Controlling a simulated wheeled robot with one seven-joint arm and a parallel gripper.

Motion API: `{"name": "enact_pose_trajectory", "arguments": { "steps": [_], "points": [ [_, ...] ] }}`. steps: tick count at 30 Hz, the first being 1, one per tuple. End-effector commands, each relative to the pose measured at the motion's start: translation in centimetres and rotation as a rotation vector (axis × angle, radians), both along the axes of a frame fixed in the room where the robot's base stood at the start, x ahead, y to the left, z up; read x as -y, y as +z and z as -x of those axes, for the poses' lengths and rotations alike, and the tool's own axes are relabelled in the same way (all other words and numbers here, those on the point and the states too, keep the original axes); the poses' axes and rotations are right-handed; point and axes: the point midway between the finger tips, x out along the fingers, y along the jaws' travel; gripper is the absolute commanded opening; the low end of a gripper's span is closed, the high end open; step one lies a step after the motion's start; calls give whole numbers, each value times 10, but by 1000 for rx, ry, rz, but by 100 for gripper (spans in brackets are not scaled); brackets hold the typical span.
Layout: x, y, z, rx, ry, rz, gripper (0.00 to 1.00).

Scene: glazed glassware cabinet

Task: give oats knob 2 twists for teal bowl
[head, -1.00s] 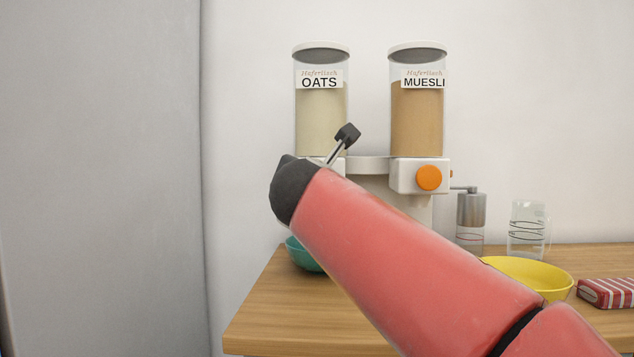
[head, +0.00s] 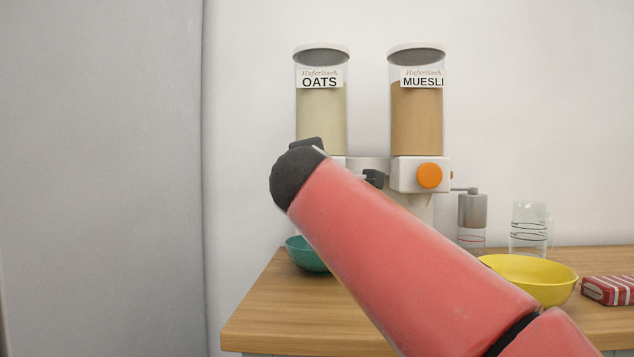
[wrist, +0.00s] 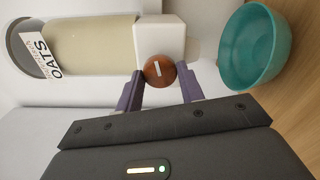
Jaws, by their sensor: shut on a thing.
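The oats dispenser (head: 320,118) stands on the left, its clear canister holding pale oats; it lies sideways in the wrist view (wrist: 95,47). Its round orange-brown knob (wrist: 158,71) with a pale mark shows in the wrist view, between the two purple fingers of my gripper (wrist: 157,82). My gripper is shut on the knob. In the head view my arm hides the knob and most of the gripper. The teal bowl (head: 305,255) sits on the wooden counter below the oats outlet, partly behind my arm; it looks empty in the wrist view (wrist: 254,47).
The muesli dispenser (head: 417,120) with an orange knob (head: 429,175) stands to the right. A yellow bowl (head: 545,278), a grinder (head: 472,215), a glass jug (head: 528,228) and a red striped cloth (head: 608,290) are farther right on the counter (head: 265,320).

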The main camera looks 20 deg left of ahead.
Motion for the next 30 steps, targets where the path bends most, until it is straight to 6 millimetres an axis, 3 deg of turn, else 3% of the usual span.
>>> {"name": "enact_pose_trajectory", "arguments": {
  "steps": [30],
  "points": [
    [0, -2, 0, -228, -2, -939, 15]
  ]
}}
